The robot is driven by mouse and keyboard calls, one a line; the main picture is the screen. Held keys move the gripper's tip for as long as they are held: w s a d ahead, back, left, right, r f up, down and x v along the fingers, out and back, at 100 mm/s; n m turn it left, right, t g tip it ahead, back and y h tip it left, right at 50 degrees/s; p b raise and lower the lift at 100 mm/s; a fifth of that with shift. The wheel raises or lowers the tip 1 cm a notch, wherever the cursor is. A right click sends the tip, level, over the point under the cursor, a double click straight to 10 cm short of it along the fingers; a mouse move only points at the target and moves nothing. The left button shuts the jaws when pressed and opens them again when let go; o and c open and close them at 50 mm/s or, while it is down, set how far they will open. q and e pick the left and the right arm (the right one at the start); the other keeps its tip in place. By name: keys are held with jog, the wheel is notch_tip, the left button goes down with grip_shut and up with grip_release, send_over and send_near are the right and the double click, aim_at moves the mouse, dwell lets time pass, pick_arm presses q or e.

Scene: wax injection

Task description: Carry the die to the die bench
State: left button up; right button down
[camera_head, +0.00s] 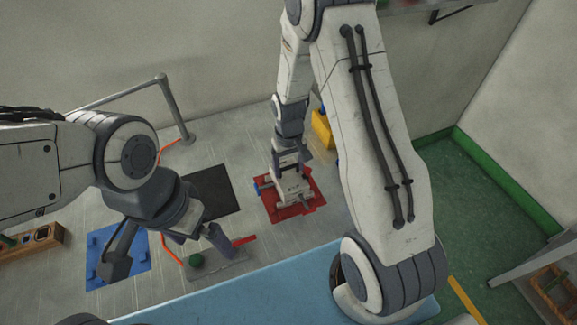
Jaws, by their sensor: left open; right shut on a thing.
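My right gripper (293,192) points down over a red mat (318,184) on the grey bench. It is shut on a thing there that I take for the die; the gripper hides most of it. A small blue part (262,183) shows at the left side of the gripper. I cannot tell whether the held thing touches the mat. My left gripper (168,258) is open and empty, with its two fingers spread above the bench between a blue mat (135,258) and a grey plate with a green knob (196,260). I cannot tell which surface is the die bench.
A black mat (212,190) lies between the grippers. A red handle (243,240) lies near the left fingers. A yellow thing (322,130) stands behind the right gripper. A metal rail (172,105) stands at the back left. Wooden trays sit at the far left (40,238) and lower right (547,288).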

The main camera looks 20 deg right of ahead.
aim_at(289, 166)
jog(key=shift+f+b, duration=0.45)
jog(key=shift+f, duration=0.15)
grip_release()
jog(key=shift+f, duration=0.1)
notch_tip(289, 166, up, 11)
jog(key=shift+f+b, duration=0.15)
jog(key=shift+b, duration=0.85)
notch_tip(289, 166, down, 11)
jog(key=shift+r+p, duration=0.2)
jog(key=shift+p, duration=0.85)
jog(key=shift+r, duration=0.4)
jog(key=shift+f, duration=0.1)
